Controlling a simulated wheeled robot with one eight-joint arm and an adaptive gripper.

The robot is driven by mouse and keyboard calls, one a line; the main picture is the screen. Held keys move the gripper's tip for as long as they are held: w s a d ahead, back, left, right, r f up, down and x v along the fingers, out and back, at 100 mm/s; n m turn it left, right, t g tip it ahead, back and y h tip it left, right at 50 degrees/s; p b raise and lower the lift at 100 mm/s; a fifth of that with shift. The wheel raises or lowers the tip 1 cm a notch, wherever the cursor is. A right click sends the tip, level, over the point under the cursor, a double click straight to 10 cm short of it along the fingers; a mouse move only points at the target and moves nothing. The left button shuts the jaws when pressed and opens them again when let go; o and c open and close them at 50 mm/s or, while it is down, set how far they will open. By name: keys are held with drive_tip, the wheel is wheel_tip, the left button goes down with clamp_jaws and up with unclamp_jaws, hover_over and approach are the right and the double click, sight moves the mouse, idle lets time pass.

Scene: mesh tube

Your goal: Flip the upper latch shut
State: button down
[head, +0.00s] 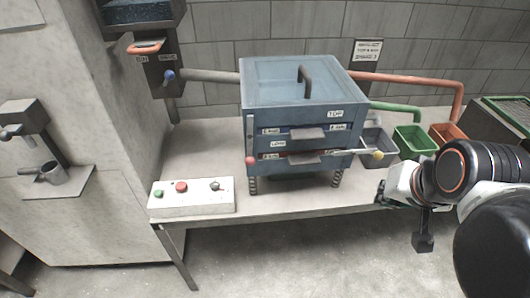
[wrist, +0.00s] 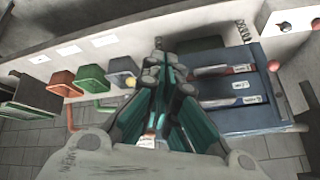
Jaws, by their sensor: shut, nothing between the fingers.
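The blue box-shaped machine (head: 300,85) stands on the bench with two stacked front tiers. A lever with a yellow knob (head: 378,154) sticks out to the right from its front right side. A lever with a red knob (head: 250,160) hangs upright along its front left edge. The labels are too small for me to tell which latch is the upper one. My gripper (head: 382,194) is shut and empty, below and apart from the yellow knob. In the wrist view my gripper (wrist: 160,52) covers part of the machine, and the yellow knob (wrist: 131,82) shows just left of the fingers.
Grey, green (head: 414,142) and red (head: 447,133) bins stand right of the machine, under coloured pipes. A white control box (head: 191,196) with buttons sits at the bench's front left. The bench front edge (head: 270,219) runs below the machine. Floor before it is clear.

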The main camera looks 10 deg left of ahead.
drive_tip(key=w+a+r+m+g+y+p, duration=0.35)
drive_tip(key=w+a+m+p, duration=0.55)
drive_tip(key=w+a+m, duration=0.5)
drive_tip(key=w+a+f+m+g+p, duration=0.1)
drive_tip(key=w+a+f+p, duration=0.1)
drive_tip(key=a, duration=0.4)
drive_tip(key=shift+f, duration=0.4)
drive_tip(key=shift+g, duration=0.25)
